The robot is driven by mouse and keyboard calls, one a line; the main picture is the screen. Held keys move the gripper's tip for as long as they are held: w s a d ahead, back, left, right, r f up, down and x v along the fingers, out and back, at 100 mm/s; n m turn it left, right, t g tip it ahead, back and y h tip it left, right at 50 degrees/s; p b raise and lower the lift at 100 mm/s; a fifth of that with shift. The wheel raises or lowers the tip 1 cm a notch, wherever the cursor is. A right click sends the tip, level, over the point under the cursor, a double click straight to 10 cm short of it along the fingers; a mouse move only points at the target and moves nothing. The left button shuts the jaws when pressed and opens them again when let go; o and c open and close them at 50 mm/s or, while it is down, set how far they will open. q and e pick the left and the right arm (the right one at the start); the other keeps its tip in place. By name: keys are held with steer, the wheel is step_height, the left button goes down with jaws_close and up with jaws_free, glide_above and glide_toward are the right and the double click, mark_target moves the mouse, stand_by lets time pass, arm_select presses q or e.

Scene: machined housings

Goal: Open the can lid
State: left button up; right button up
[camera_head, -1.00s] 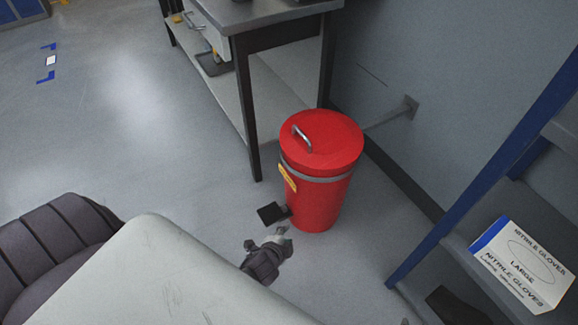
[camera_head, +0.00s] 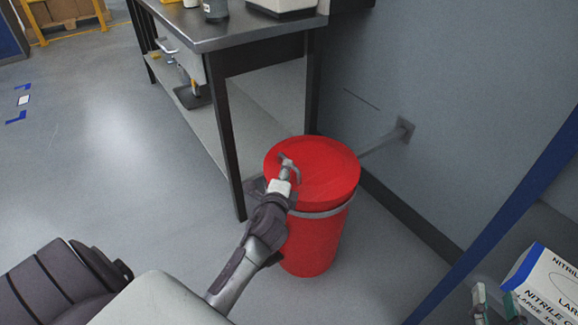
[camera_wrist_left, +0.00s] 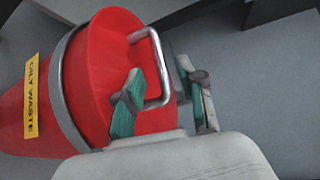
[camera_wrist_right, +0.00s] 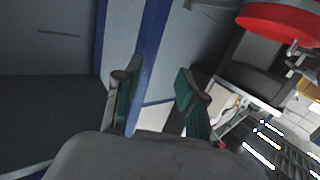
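The red can (camera_head: 318,245) stands on the floor beside the bench, its round red lid (camera_head: 328,168) seated on top. The left wrist view shows the lid (camera_wrist_left: 108,60), its metal loop handle (camera_wrist_left: 158,65) and a yellow "oily waste" label (camera_wrist_left: 32,97). My left gripper (camera_head: 287,168) is over the near left of the lid at the handle. In its wrist view the gripper (camera_wrist_left: 160,90) is open, with the handle's outer bar between its fingers; contact cannot be told. My right gripper (camera_head: 496,302) is low at the right, open and empty in its wrist view (camera_wrist_right: 157,88).
A dark-legged metal bench (camera_head: 222,40) stands behind and left of the can. A grey wall (camera_head: 440,90) lies to the right. A blue rack post (camera_head: 500,220) and a nitrile glove box (camera_head: 540,285) are near my right gripper.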

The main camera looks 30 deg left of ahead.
arm_select(q)
steer(key=b+x, duration=0.1)
steer(key=x, duration=0.3)
steer(key=shift+f, duration=0.1)
steer(key=shift+w+a, duration=0.2)
steer(key=shift+w, duration=0.3)
arm_select(e)
steer(key=shift+w+a+r+t+y, duration=0.1)
steer(key=shift+a+r+t+y, duration=0.1)
steer(key=shift+r+t, duration=0.55)
steer(key=shift+s+a+r+t+y, duration=0.15)
steer(key=shift+r+t, duration=0.3)
steer(key=shift+r, duration=0.6)
steer(key=shift+w+a+r+t+y, duration=0.15)
steer(key=shift+r+t+y, duration=0.1)
steer(key=shift+r+t, duration=0.5)
steer(key=shift+r, duration=0.15)
arm_select(q)
jaws_close()
arm_select(e)
steer(key=shift+g, duration=0.25)
